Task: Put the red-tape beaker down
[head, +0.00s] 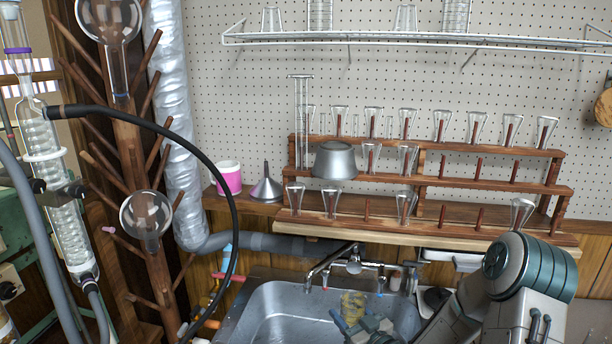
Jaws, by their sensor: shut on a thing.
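My gripper (358,326) is low in the head view, over the front part of the metal sink (272,322). Only its upper part shows at the bottom edge of the picture. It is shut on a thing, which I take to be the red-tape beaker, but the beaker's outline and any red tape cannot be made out. A mottled yellowish object (353,303) shows just beyond the gripper, in front of the sink's back wall. I cannot tell whether it touches the gripper.
A faucet (354,262) stands behind the sink. Above it, a wooden tiered rack (480,229) holds several glass flasks and an upturned metal bowl (335,160). A pink-and-white tub (229,178) and a funnel (267,186) stand left. A black hose (200,148) arcs at left.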

